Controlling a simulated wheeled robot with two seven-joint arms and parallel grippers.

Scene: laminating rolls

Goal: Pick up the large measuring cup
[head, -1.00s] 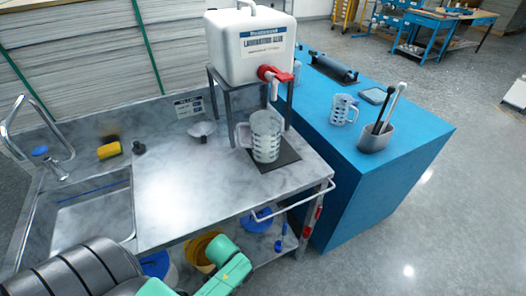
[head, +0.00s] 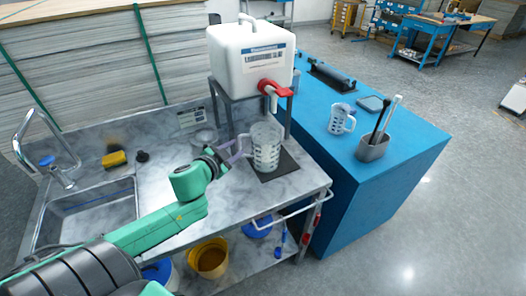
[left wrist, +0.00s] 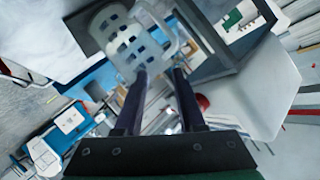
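A smaller measuring cup (head: 341,119) stands on the blue counter. My right gripper is not in view.
The white container (head: 250,60) with a red tap (head: 268,86) sits on a metal stand just behind the cup. A sink (head: 90,215), a yellow sponge (head: 114,159) and a grey holder with tools (head: 372,148) are nearby. The metal counter's front edge is clear.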

